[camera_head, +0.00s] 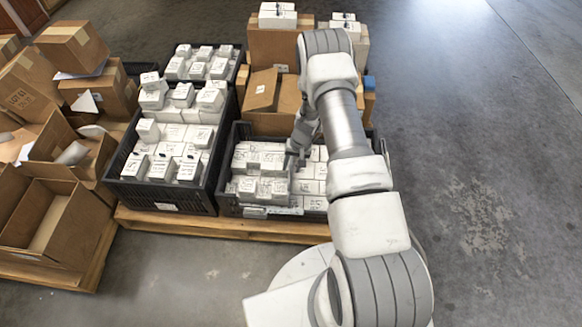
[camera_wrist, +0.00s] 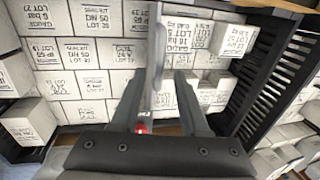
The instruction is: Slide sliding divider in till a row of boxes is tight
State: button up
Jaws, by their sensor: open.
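The sliding divider (camera_wrist: 154,50) is a thin grey upright plate, seen nearly edge-on in the wrist view. White lettered boxes (camera_wrist: 85,53) stand in rows on its left, and more white boxes (camera_wrist: 180,35) stand on its right. My gripper (camera_wrist: 161,76) is open, with one finger on each side of the divider; contact cannot be told. A small red mark shows low between the fingers. In the head view my gripper (camera_head: 298,158) is down at the right black crate (camera_head: 228,207), among the boxes (camera_head: 262,165). My fingers hide part of the nearest boxes, so any small gap there is unclear.
The slatted black crate wall (camera_wrist: 272,75) rises close on the right in the wrist view. Another black crate of white boxes (camera_head: 205,190) stands left of mine on the wooden pallet (camera_head: 270,228). Cardboard boxes (camera_head: 265,92) stand behind. Floor on the right is clear.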

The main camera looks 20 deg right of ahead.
notch_tip(320, 180, up, 15)
jog(key=s+d+p, duration=0.1)
jog(key=d+p, duration=0.1)
jog(key=p, duration=0.2)
jog(key=shift+d+r+p, duration=0.15)
jog(key=shift+d+p, duration=0.2)
jog(key=shift+d, duration=0.05)
jog(key=shift+s, duration=0.1)
